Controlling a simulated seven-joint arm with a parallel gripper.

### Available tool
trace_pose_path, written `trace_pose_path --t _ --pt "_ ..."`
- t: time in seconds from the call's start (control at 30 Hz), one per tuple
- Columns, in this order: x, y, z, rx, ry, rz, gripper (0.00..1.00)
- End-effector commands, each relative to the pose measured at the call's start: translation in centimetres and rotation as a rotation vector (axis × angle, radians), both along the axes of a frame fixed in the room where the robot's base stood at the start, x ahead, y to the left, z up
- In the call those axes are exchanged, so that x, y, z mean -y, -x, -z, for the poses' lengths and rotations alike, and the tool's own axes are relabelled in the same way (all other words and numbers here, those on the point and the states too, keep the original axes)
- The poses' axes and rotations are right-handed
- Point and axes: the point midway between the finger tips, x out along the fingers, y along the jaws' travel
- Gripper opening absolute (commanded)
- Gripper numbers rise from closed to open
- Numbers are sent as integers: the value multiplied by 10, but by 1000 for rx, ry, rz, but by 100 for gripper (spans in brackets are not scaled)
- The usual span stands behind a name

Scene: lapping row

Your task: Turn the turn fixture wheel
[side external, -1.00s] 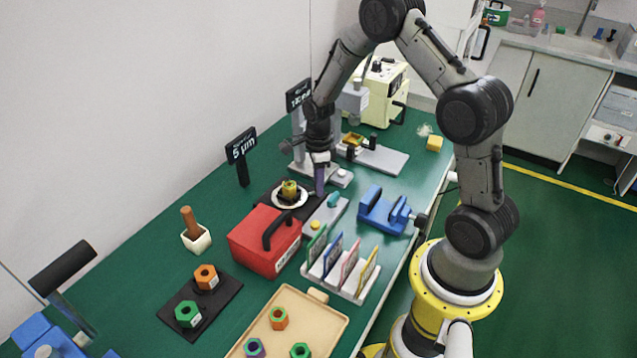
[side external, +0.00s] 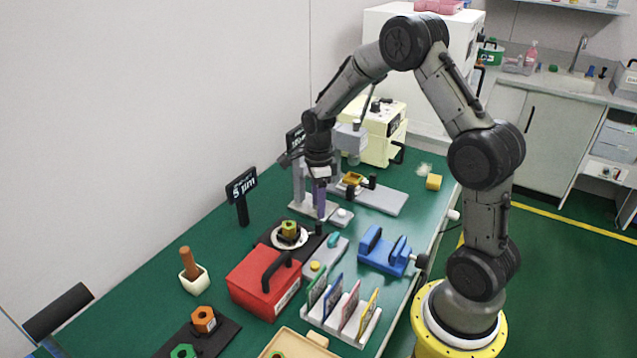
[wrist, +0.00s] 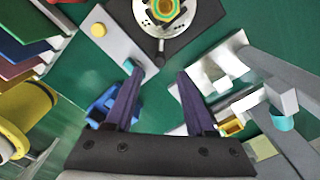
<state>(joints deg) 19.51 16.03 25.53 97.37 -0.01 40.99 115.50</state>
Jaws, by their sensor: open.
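A round white disc (side external: 288,240) carries a yellow-green hex piece (side external: 289,229) and sits on a dark plate; I take it as the fixture wheel, though no label confirms this. The disc (wrist: 162,22) is at the top of the wrist view, with a dark peg (wrist: 160,47) at its near edge. My gripper (side external: 321,216) hangs with its purple fingers pointing down, beside the disc on its right. In the wrist view my gripper (wrist: 158,78) is open and empty, its fingertips apart from the disc. The disc's rim is partly cut off there.
A grey base with a yellow button (side external: 315,267) and teal knob (side external: 334,241) lies close to my fingers. A red box (side external: 265,285), a slotted card rack (side external: 352,320) and a blue vise (side external: 385,252) stand nearer. A grey stand (side external: 303,187) is behind.

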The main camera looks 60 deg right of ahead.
Motion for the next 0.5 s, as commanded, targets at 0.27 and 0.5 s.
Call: trace_pose_path --t 0.27,0.5 --pt "0 -1 -51 4 1 0 55" --pt "0 0 -67 1 1 0 55"
